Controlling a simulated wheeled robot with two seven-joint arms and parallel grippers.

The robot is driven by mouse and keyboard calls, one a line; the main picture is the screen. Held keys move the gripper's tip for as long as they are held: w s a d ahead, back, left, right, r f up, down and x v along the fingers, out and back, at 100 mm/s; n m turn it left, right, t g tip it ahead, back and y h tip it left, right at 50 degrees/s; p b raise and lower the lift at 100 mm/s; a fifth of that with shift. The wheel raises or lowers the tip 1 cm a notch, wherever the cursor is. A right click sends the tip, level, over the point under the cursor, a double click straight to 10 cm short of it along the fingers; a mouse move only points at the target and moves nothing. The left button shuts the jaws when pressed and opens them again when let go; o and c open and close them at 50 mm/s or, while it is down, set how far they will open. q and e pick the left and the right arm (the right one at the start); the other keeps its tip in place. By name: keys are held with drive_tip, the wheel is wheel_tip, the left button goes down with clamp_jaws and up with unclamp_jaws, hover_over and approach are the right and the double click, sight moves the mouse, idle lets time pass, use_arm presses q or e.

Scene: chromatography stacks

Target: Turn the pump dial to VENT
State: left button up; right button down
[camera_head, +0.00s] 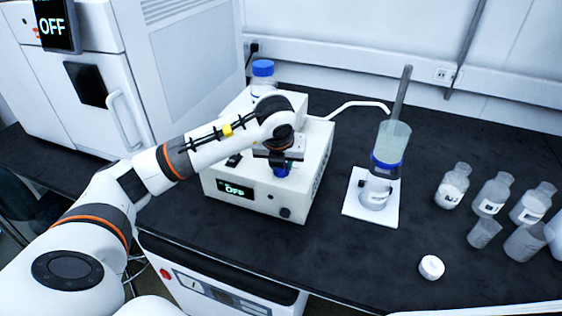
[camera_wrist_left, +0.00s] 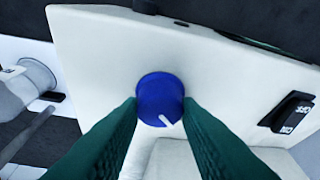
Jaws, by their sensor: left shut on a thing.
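The pump is a white box (camera_head: 255,208) on the dark bench in the head view, with its small front display (camera_head: 236,190) reading OFF in green. Its blue dial (camera_head: 281,170) is on top, partly hidden by my gripper. In the left wrist view the dial (camera_wrist_left: 158,95) is round, with a white pointer mark (camera_wrist_left: 165,121) pointing to the lower right of the picture. My left gripper (camera_wrist_left: 160,108) is shut on the dial, with one green finger on each side. No VENT label is readable. My right gripper is in neither view.
A rocker switch (camera_wrist_left: 289,113) is on the pump in the wrist view. A blue-capped bottle (camera_head: 263,72) stands behind the pump. A column setup (camera_head: 387,155) on a white plate stands to the right, with several bottles beyond it and a white cap (camera_head: 431,267) in front.

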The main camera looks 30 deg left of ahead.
use_arm(q)
drive_tip(key=o, duration=1)
drive_tip(key=shift+c, duration=0.2)
drive_tip(key=shift+r, duration=0.15)
drive_tip(key=v, duration=1.1)
drive_tip(key=shift+s+r, duration=0.25)
drive_tip(key=shift+r, duration=0.1)
